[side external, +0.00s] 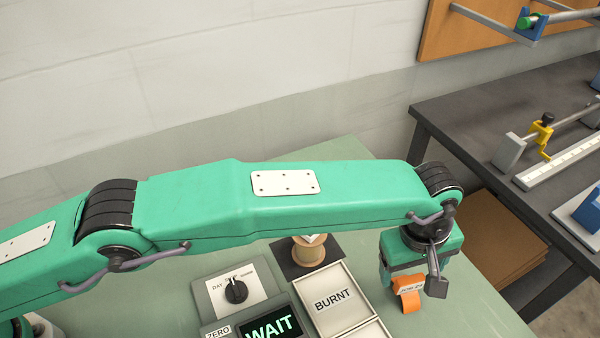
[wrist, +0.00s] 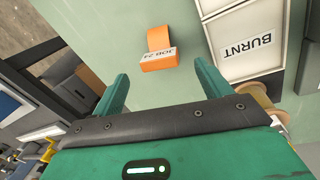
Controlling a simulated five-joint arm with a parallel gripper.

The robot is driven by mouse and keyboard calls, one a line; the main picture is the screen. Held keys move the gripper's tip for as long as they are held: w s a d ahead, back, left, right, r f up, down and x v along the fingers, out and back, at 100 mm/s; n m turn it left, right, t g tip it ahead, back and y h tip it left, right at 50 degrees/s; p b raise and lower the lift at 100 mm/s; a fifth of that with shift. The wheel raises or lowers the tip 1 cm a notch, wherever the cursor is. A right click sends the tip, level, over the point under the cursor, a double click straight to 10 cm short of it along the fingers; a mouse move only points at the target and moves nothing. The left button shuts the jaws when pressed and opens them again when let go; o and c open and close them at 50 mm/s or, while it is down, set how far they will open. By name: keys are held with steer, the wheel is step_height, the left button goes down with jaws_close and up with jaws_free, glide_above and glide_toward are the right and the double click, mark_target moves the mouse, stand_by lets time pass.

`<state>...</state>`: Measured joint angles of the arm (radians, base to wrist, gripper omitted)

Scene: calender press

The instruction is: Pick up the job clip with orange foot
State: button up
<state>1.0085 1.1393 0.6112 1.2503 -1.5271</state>
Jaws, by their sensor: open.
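The job clip (wrist: 160,52) is orange with a white label that seems to read JOB 24. It lies on the pale green table, and its orange part also shows in the side view (side external: 410,302). My gripper (wrist: 161,70) is open, with one green finger on each side of the clip's line in the wrist view. The clip shows just beyond the fingertips, and nothing is held. In the side view my gripper (side external: 405,278) is above and beside the clip and partly hides it. I cannot tell whether the fingers touch it.
A tray labelled BURNT (side external: 336,301) stands left of the clip in the side view. A wooden spool (side external: 312,252), a dial box (side external: 236,290) and a WAIT display (side external: 270,326) are nearby. A dark bench (side external: 470,118) is at right. Green table around the clip is clear.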

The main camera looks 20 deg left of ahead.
mark_target(410, 279)
steer(key=shift+f, duration=0.1)
steer(key=shift+w+d+f, duration=0.1)
steer(key=shift+d+f, duration=0.05)
steer(key=shift+f, duration=1.1)
steer(key=shift+w+d+f, duration=0.1)
steer(key=shift+d+f, duration=0.05)
steer(key=shift+f, duration=1.1)
steer(key=c, duration=1.1)
